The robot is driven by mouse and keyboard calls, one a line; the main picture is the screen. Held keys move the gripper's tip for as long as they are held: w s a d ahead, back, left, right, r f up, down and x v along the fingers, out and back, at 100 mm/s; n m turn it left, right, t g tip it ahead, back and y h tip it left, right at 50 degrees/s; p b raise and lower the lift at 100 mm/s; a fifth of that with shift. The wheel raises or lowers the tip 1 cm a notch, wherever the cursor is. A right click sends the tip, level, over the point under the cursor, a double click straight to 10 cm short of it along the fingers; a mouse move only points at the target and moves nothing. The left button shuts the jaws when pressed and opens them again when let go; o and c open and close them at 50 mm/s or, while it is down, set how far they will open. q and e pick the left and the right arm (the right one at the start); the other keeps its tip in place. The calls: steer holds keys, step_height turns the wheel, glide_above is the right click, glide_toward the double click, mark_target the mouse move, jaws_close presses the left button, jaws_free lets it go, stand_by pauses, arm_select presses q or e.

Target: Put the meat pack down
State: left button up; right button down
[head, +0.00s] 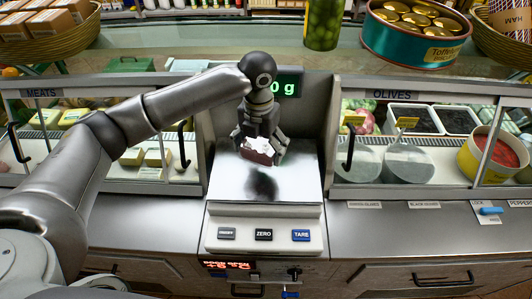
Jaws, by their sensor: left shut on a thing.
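The meat pack (258,151), dark red with a white top, is in my left gripper (259,141). The gripper points down and is shut on the pack. It holds the pack over the pale plate of the scale (225,185), with a dark shadow below on the plate. The gap between pack and plate looks small; its exact size is hard to tell. The scale's display (288,87) is partly hidden behind my arm, with "0 g" showing in green. My right gripper is not in view.
The meats case (40,94) is at the left and the olives case (395,95) at the right, both with glass fronts. The scale plate is otherwise bare.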

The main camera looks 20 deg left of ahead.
arm_select(q)
steer(key=shift+w+d+f, duration=0.4)
steer(key=shift+f, duration=0.25)
steer(key=shift+w+d+f, duration=0.15)
steer(key=shift+d+f, duration=0.05)
steer(key=shift+f, duration=0.1)
step_height(320, 180, down, 3)
steer(key=shift+p, duration=1.05)
steer(key=shift+f, duration=0.2)
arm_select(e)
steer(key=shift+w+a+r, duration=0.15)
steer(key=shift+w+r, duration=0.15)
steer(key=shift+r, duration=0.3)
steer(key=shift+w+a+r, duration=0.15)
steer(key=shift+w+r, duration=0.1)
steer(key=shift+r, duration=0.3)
arm_select(q)
steer(key=o, duration=1)
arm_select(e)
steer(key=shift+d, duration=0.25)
